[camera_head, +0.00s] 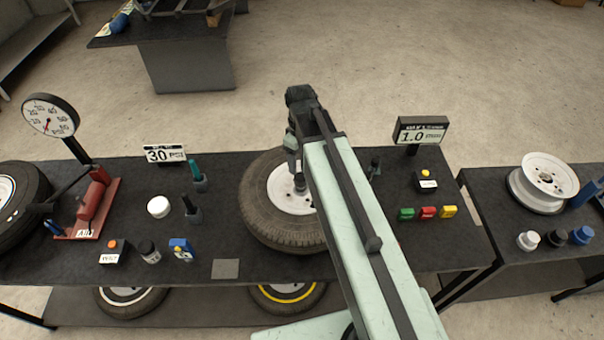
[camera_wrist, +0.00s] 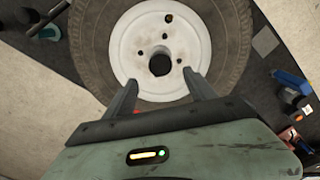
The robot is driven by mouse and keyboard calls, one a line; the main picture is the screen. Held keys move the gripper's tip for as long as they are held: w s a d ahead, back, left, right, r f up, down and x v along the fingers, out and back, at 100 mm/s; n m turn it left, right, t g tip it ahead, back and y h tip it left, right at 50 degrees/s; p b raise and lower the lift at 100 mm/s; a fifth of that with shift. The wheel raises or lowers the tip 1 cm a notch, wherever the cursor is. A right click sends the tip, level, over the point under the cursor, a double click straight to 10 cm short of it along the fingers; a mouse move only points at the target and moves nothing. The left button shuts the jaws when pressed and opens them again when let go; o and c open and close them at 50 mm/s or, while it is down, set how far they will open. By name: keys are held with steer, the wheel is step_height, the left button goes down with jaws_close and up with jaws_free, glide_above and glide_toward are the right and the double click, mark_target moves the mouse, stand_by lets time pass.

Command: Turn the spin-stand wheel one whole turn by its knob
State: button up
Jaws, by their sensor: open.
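The spin-stand wheel (camera_head: 262,195) lies flat on the dark bench, a black tyre around a white rim. In the wrist view the rim (camera_wrist: 135,50) has a dark centre hole and smaller holes. A small dark-and-yellow piece (camera_wrist: 168,18) sits near the rim's far edge. A bit of red (camera_wrist: 137,110) shows at the near edge, mostly hidden by my gripper; I cannot tell which piece is the knob. My gripper (camera_wrist: 162,80) is open and empty, its fingers over the near part of the rim. In the head view my arm hides the wheel's right side.
A grey patch (camera_head: 226,269) lies at the front edge.

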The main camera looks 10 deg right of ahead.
mark_target(301, 176)
step_height(301, 176, down, 8)
steer(key=b, duration=0.7)
steer(key=shift+s+b, duration=0.1)
steer(key=shift+b, duration=0.3)
steer(key=shift+r, duration=0.1)
